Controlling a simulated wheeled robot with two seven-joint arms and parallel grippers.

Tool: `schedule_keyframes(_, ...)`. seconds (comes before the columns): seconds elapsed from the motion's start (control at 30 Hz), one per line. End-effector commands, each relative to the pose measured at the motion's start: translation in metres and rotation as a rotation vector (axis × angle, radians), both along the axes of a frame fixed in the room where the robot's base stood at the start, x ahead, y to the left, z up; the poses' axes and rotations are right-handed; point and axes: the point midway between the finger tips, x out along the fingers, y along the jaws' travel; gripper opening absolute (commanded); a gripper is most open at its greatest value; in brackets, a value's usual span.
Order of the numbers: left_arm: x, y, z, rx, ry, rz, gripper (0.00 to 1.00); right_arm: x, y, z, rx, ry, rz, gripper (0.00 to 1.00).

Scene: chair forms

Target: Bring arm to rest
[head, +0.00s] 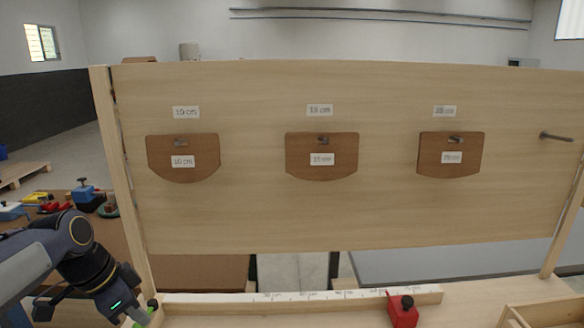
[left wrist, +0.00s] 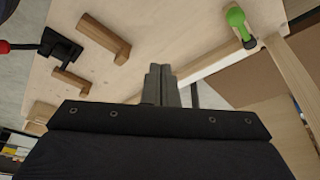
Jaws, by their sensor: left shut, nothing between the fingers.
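My left arm comes in at the lower left of the head view, and its gripper (head: 122,308) hangs low by the left post of the board. In the left wrist view the two fingers (left wrist: 161,86) are together and empty, above a pale wooden surface. A green-handled item (left wrist: 238,22) lies apart from them, beside a wooden strip. My right gripper is in neither view.
An upright wooden board (head: 250,220) carries three brown forms (head: 182,165), (head: 322,162), (head: 449,160) hanging on pegs under labels; a bare peg (head: 556,137) sits at right. A ruler strip (head: 250,298) and a red block (head: 403,312) lie in front. Wooden blocks (left wrist: 104,38) lie left.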

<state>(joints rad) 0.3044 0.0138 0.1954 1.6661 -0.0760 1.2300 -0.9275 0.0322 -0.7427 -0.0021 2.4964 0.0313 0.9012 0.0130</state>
Motion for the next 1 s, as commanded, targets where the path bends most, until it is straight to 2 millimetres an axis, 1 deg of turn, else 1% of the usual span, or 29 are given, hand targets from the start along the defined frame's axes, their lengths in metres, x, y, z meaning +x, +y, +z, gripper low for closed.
schedule_keyframes(0.03, -0.027, -0.011, 0.002, -0.015, -0.009, 0.092, 0.00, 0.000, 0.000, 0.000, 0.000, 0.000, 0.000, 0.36)
schedule_keyframes(0.13, -0.071, -0.028, -0.004, -0.076, -0.018, 0.296, 0.00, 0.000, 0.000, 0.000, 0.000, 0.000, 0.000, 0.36)
schedule_keyframes(0.2, -0.101, -0.040, -0.013, -0.135, -0.022, 0.433, 0.00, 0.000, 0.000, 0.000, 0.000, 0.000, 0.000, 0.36)
schedule_keyframes(0.3, -0.137, -0.056, -0.031, -0.228, -0.020, 0.605, 0.00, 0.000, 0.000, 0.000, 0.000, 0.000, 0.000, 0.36)
schedule_keyframes(0.4, -0.162, -0.069, -0.049, -0.313, -0.009, 0.735, 0.00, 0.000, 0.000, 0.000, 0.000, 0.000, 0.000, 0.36)
schedule_keyframes(0.5, -0.177, -0.077, -0.062, -0.375, 0.004, 0.819, 0.00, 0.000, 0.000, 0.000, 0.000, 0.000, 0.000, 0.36)
schedule_keyframes(0.6, -0.183, -0.082, -0.069, -0.405, 0.011, 0.860, 0.00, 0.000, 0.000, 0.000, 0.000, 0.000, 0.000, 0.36)
schedule_keyframes(1.0, -0.184, -0.082, -0.070, -0.410, 0.015, 0.869, 0.00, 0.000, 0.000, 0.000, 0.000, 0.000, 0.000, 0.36)
